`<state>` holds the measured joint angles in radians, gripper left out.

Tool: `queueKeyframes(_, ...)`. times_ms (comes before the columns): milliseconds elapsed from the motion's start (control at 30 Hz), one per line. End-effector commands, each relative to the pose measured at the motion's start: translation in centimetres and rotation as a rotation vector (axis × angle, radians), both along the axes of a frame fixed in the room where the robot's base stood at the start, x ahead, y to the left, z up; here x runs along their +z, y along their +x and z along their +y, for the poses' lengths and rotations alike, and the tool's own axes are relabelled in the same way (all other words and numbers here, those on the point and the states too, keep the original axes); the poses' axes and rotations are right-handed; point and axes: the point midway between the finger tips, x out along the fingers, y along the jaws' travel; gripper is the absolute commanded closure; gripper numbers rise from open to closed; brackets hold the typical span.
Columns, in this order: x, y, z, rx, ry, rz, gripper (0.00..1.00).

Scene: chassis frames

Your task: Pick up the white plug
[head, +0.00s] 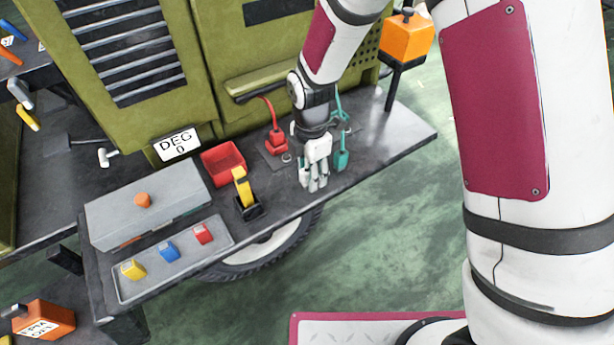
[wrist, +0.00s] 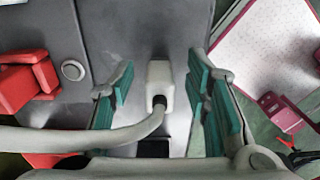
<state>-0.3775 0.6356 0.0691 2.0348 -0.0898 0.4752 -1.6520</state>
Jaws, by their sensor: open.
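The white plug (wrist: 159,78) is a small pale block with a black collar and a thick white cable (wrist: 75,138) that curves off to the left in the wrist view. My gripper (wrist: 163,68) is open, with one teal-padded finger on each side of the plug and a visible gap on both sides. In the head view my gripper (head: 315,178) is low over the right part of the dark bench. The plug cannot be clearly told from my pale fingers there.
A red plug with a red cord (head: 275,140) stands left of my gripper. A red tray (head: 222,162), a yellow-handled lever (head: 242,188) and a grey box (head: 150,205) are further left. An orange box on a post (head: 406,38) stands right. The bench's right end (head: 405,125) is clear.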

Motion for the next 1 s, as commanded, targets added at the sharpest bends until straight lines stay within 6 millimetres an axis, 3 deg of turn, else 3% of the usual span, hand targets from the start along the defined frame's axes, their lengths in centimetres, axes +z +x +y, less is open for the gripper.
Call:
queueKeyframes(133,-1.14,-0.05,0.05,0.0,0.001,0.001,0.57)
queueKeyframes(367,-1.19,0.01,0.04,0.0,0.001,-0.001,0.57)
queueKeyframes(567,-1.18,0.01,0.03,0.0,0.001,-0.001,1.0)
queueKeyframes(1000,-0.81,0.05,0.03,0.0,0.002,-0.002,1.0)
